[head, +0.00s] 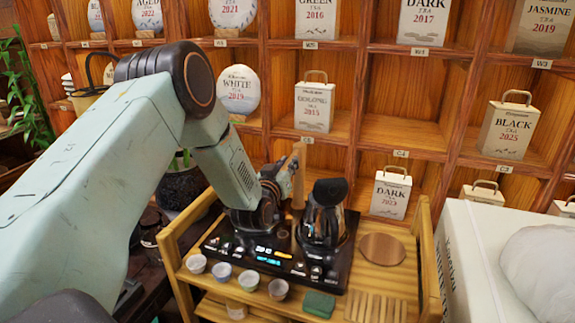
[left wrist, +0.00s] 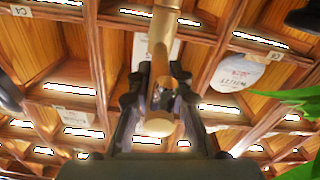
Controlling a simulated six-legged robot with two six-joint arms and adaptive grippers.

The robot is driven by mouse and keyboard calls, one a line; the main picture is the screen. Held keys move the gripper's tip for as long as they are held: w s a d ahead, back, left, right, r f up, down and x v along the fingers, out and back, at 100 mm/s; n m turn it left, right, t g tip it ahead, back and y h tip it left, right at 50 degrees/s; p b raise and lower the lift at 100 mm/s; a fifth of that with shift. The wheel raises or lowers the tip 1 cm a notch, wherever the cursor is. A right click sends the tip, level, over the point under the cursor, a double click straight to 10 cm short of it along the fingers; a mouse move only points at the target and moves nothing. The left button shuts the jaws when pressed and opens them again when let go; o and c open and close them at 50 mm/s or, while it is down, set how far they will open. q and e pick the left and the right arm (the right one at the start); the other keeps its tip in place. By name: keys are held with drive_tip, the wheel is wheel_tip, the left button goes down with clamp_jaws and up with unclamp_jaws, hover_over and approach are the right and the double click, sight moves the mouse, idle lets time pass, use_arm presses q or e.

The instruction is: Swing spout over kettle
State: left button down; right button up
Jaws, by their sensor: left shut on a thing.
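The spout (head: 299,168) is a tan upright tube at the back of the black tea stove, left of and behind the kettle in the head view. The dark kettle (head: 322,222) stands on the right part of the stove (head: 281,263), its lid on top. My left gripper (head: 286,180) is shut on the spout. In the left wrist view the golden-tan spout (left wrist: 159,72) runs between the two fingers of the gripper (left wrist: 160,98). The fingers hide part of the spout, and I cannot tell exactly where its outlet points. The kettle does not show in the left wrist view. My right gripper is not in view.
The stove sits on a wooden cart (head: 430,262). Several small cups (head: 249,280), a green block (head: 319,304) and a round wooden disc (head: 382,249) lie around it. Wooden shelves with tea packages rise behind. A white box (head: 477,262) is at the right.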

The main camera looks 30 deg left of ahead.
use_arm(q)
drive_tip(key=shift+w, duration=0.1)
drive_tip(key=shift+w+d+r+n+g+y+b, duration=0.15)
drive_tip(key=shift+d+n+g+y+b, duration=0.25)
drive_tip(key=shift+y, duration=0.35)
drive_tip(key=shift+w+d+f+n+g+y+b, duration=0.1)
drive_tip(key=shift+w+d+n+g+y+b, duration=0.1)
drive_tip(key=shift+d+n+y+b, duration=0.35)
drive_tip(key=shift+w+d+r+n+g+y+b, duration=0.1)
drive_tip(key=shift+d+n+g+y+b, duration=0.2)
drive_tip(key=shift+n+y, duration=0.45)
drive_tip(key=shift+y, duration=0.35)
drive_tip(key=c, duration=1.6)
unclamp_jaws()
drive_tip(key=o, duration=0.4)
drive_tip(key=shift+w, duration=0.1)
